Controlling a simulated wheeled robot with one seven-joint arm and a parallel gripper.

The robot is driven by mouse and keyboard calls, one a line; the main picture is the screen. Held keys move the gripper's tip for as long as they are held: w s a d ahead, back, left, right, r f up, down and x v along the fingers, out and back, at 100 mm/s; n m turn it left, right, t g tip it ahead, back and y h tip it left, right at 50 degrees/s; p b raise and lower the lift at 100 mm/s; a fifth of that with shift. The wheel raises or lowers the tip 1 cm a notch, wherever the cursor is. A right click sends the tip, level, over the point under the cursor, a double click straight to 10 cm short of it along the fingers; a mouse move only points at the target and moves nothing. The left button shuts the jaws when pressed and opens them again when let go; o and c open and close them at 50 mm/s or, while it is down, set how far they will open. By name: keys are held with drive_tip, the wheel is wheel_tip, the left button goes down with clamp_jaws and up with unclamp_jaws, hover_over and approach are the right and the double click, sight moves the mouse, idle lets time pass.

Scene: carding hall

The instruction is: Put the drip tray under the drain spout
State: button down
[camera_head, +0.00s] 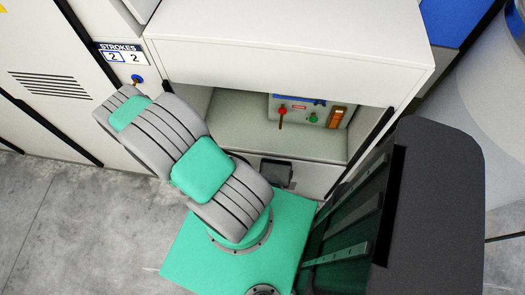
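I cannot make out a drip tray in the head view. A small dark box-like fitting (277,174) sits low on the front of the pale machine, below its recess; I cannot tell whether it is the drain spout. My grey and green arm rises from its green base plate and reaches to the upper left, in front of the machine. My gripper is not in view; the far end of the arm is hidden behind its own links. The arm also covers part of the machine front and the floor.
The pale machine (290,60) has an open recess holding a control panel (308,112) with red and green controls. A "STROKES 2 2" sign (123,54) and a blue knob (137,79) are at its left. Pale cabinets stand far left. Grey concrete floor (70,220) at lower left is clear.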

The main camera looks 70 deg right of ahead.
sight(275, 149)
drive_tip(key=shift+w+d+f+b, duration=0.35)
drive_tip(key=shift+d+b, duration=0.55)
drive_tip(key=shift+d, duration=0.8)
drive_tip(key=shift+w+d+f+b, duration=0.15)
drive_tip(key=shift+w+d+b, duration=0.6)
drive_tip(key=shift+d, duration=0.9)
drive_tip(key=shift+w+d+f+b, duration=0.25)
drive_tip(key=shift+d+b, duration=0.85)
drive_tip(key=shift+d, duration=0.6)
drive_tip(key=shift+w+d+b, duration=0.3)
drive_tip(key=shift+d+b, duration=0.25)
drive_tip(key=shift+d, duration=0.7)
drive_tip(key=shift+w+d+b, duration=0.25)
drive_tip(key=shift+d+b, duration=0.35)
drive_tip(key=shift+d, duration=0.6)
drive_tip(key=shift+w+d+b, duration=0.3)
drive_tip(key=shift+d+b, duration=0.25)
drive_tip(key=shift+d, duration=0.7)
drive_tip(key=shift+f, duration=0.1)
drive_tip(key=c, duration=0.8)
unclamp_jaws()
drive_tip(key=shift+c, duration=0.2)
